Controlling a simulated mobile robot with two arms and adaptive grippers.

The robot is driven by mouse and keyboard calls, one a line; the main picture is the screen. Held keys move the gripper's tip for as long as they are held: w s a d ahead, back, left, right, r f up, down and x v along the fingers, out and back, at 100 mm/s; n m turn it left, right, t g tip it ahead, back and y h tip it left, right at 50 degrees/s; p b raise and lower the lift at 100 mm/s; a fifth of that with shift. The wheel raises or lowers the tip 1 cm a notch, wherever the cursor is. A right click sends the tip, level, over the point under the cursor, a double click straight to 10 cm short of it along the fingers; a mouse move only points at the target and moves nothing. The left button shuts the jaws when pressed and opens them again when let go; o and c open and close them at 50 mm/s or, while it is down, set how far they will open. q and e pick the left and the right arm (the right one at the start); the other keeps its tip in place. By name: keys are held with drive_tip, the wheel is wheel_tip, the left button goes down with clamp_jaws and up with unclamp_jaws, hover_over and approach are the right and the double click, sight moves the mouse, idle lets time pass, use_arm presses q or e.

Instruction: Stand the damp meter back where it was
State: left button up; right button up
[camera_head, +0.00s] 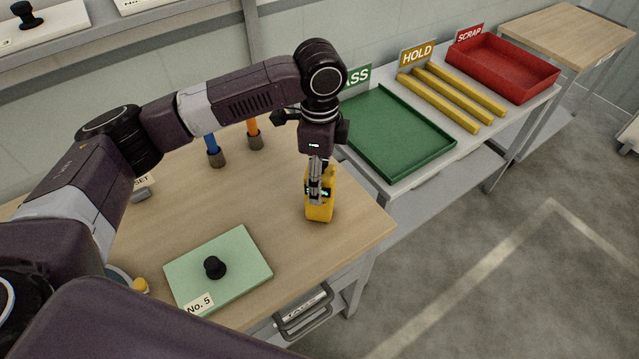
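The yellow damp meter (320,211) is upright at the right end of the wooden table (345,245), near its right corner. Small lit digits show on its dark face. My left gripper (317,188) points straight down over it, with its fingers shut around the meter's upper part. The fingers and wrist hide part of the meter's face and top. I cannot tell whether its base touches the table. My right gripper is out of view.
A green plate (240,255) with a black knob and "No. 5" label lies at the front. Blue (213,148) and orange (253,130) handled tools stand behind. A green tray (400,170), yellow HOLD rails (455,100) and a red SCRAP tray (500,65) are to the right.

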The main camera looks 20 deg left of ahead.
use_arm(q)
wheel_tip(320, 180, up, 10)
drive_tip(key=shift+f+b, duration=0.25)
drive_tip(key=shift+b, duration=0.55)
drive_tip(key=shift+r, duration=0.3)
